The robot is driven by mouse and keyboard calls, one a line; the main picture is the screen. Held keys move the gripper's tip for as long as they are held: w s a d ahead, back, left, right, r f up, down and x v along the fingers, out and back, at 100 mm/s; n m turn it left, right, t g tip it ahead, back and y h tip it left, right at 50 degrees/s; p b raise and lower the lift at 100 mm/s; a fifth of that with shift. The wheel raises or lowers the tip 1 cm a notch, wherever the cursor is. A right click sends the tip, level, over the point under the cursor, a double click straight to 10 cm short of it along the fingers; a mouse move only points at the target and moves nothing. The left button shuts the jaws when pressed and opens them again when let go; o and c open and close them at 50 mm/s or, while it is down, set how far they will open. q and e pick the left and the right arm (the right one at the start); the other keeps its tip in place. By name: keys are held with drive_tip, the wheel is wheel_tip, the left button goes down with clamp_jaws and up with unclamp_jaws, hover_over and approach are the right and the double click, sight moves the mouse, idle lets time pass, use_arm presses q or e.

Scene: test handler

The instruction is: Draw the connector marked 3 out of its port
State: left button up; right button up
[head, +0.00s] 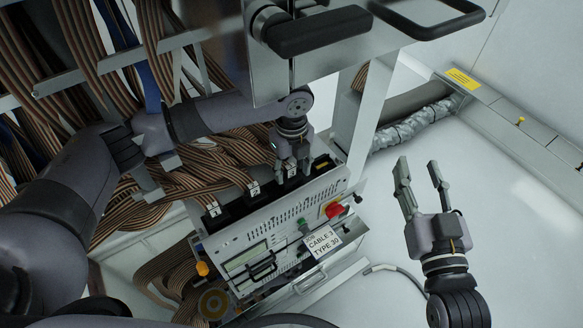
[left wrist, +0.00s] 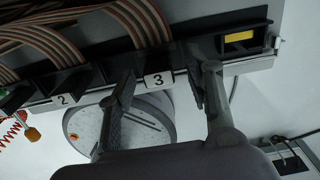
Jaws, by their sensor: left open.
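The connector marked 3 (head: 292,172) is a black plug with a white label and a brown-striped ribbon cable, in the row along the top of the test unit. In the left wrist view, connector 3 (left wrist: 158,80) sits in the row between my two fingers. My left gripper (head: 291,163) is open at connector 3; its fingers (left wrist: 166,82) stand on either side of the label, and I cannot tell whether they touch it. The gripper partly hides the connector in the head view. My right gripper (head: 419,172) is open and empty, away from the unit over the white floor.
Connectors 1 (head: 213,210) and 2 (head: 253,188) sit left of it. A yellow-marked slot (left wrist: 240,37) lies to the right. The unit carries a card (head: 321,241) reading cable 3, type 30, and a red knob (head: 333,209). A black handle (head: 318,32) hangs above.

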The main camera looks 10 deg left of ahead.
use_arm(q)
drive_tip(key=shift+c, duration=0.2)
clamp_jaws()
idle(0.4)
